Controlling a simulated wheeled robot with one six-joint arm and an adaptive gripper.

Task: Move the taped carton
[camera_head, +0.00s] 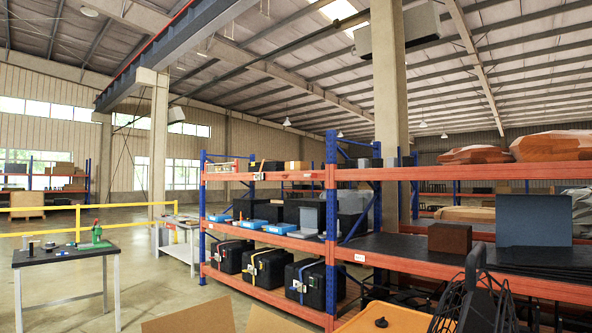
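No carton with clearly visible tape shows in the head view. A dark brown box (450,238) sits on the middle level of the right shelf bay; I cannot tell whether it is taped. Tan cardboard panels (192,316) rise into view at the bottom edge, left of centre, and the rest of them is cut off. A small tan box (297,166) stands on the top level of the left bay. My gripper is not in view.
Orange and blue shelving (330,240) fills the middle and right, with black strapped cases (265,268) low down. A work table (66,256) stands left. A yellow-orange surface (385,318) and a black mesh object (480,295) are close in front.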

